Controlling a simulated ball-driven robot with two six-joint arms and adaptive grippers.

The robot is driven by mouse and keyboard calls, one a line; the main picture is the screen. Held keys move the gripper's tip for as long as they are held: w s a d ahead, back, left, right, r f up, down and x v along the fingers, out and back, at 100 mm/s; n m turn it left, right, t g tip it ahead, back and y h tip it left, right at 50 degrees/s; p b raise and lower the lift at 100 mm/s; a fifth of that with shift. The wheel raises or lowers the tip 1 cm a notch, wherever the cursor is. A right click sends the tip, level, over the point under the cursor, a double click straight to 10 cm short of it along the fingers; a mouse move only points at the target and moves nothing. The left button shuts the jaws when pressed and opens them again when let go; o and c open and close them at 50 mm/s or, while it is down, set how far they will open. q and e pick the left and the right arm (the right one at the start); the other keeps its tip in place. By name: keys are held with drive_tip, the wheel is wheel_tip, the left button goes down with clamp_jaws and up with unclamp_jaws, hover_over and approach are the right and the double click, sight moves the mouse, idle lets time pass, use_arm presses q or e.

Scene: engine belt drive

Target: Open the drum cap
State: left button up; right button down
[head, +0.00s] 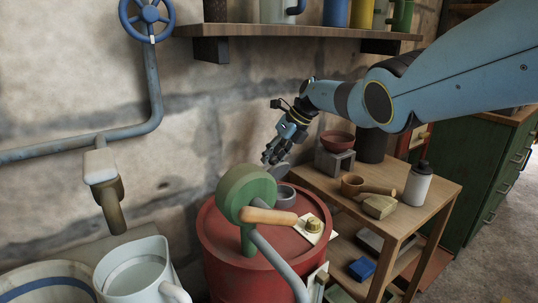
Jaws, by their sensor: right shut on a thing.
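The red drum (220,245) stands at the lower middle, partly behind a green hand pump (247,190) with a wooden handle (268,216). A brass cap (313,224) sits on a pale plate on the drum's top. A grey round collar or cup (283,192) shows behind the pump, with a grey disc-like piece (282,171) tilted above it. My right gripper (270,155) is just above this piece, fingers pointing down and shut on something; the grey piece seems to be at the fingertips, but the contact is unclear. My left gripper is not in view.
A wooden table (435,190) to the right holds a red bowl (337,141), a wooden cup (352,184) and a white bottle (418,184). A water jug (135,275) stands lower left. A wall pipe (100,138) and a shelf (300,31) are behind.

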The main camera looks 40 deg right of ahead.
drive_tip(key=shift+w+a+r+t, duration=0.15)
drive_tip(key=shift+w+a+r, duration=0.2)
drive_tip(key=shift+r, duration=0.2)
drive_tip(key=shift+w+a+r+t, duration=0.2)
drive_tip(key=shift+w+r, duration=0.15)
drive_tip(key=shift+r, duration=0.2)
drive_tip(key=c, duration=1.6)
unclamp_jaws()
drive_tip(key=o, duration=0.5)
drive_tip(key=shift+s+a+r, duration=0.2)
drive_tip(key=shift+a+r, duration=0.35)
drive_tip(key=shift+a, duration=0.05)
drive_tip(key=v, duration=0.6)
drive_tip(key=shift+s+d+r, duration=0.2)
drive_tip(key=shift+s, duration=0.1)
drive_tip(key=shift+s+r, duration=0.2)
drive_tip(key=shift+r, duration=0.4)
